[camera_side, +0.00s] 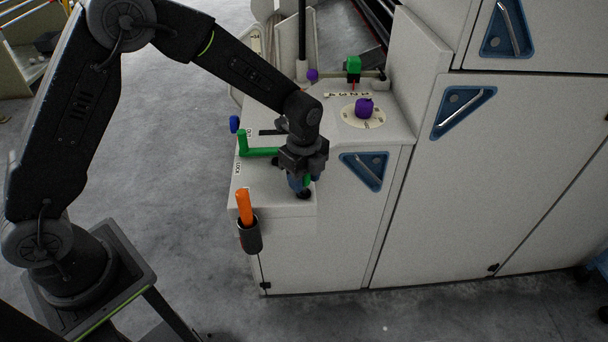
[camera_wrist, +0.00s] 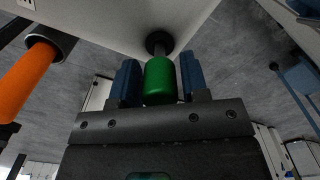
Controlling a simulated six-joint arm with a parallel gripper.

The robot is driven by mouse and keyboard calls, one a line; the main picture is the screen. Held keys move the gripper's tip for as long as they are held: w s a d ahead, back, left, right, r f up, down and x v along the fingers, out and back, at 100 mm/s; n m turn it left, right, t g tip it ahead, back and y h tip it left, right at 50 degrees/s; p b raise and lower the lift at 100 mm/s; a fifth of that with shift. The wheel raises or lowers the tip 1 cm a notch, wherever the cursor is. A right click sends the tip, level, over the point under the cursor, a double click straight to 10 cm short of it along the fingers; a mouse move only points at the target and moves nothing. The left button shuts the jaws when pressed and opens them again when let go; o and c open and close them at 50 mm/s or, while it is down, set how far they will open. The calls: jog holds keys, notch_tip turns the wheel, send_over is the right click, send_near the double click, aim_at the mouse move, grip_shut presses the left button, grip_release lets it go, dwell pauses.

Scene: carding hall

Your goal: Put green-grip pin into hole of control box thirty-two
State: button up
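The green-grip pin (camera_wrist: 160,82) is between the blue fingers of my gripper (camera_wrist: 158,80) in the wrist view, with the fingers close on both sides of its grip. Its narrow shank points at the round black hole collar (camera_wrist: 159,43) on the pale control box. The shank meets the collar in that view; how deep it sits is hidden. In the side view my gripper (camera_side: 303,182) points down over the front corner of the control box (camera_side: 275,205). A sliver of green shows between the fingers, just above the black collar (camera_side: 304,194).
An orange handle (camera_side: 244,206) stands in a black cup (camera_side: 250,237) on the box's front, left of my gripper. A green lever (camera_side: 258,152) is close behind it. A purple knob (camera_side: 364,108) on a dial and tall cabinets stand to the right.

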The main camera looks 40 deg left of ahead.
jog(key=o, duration=0.3)
notch_tip(320, 180, up, 14)
jog(key=shift+f, duration=0.1)
dwell(0.5)
